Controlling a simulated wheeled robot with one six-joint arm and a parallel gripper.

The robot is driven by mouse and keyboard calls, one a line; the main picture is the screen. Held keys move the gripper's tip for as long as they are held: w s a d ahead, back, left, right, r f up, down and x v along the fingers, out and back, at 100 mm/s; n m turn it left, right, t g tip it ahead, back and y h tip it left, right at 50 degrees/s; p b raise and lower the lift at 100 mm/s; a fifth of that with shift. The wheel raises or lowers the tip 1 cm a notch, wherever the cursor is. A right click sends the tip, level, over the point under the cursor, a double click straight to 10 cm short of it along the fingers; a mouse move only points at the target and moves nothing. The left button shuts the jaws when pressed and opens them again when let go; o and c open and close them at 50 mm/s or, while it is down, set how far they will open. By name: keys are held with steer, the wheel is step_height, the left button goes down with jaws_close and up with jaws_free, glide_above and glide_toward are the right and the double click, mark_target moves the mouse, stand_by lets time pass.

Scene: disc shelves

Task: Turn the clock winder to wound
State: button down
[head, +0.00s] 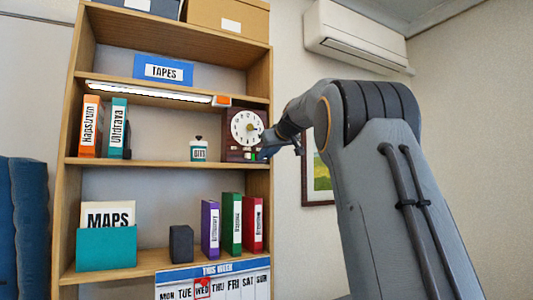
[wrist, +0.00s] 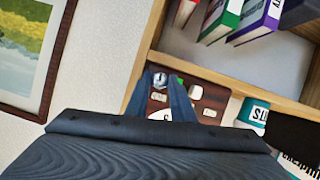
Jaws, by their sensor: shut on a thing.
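The clock (head: 237,113) is a dark red-brown box with a white round dial, standing at the right end of the middle shelf. In the wrist view its front (wrist: 217,97) appears turned over, with small labels and pale knobs. My gripper (head: 263,153) reaches in from the right to the clock's lower right corner. In the wrist view my gripper (wrist: 163,82) has its dark fingers on either side of a small silvery knob, the clock winder (wrist: 159,80), and is shut on it. The winder's setting cannot be read, and the fingers hide part of the clock front.
A teal-labelled jar (head: 199,150) stands left of the clock. Orange (head: 90,126) and teal (head: 118,128) binders stand further left. The right shelf upright (head: 262,190) is close to my gripper. A framed picture (head: 318,180) hangs on the wall behind my arm.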

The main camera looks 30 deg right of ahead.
steer(key=shift+d+m+y, duration=0.1)
steer(key=shift+m+y, duration=0.2)
steer(key=shift+m, duration=0.3)
steer(key=c, duration=1.8)
jaws_free()
steer(key=shift+c, duration=0.2)
steer(key=b+v, duration=0.2)
steer(key=v, duration=0.6)
steer(key=shift+b, duration=0.35)
steer(key=shift+w+d, duration=0.1)
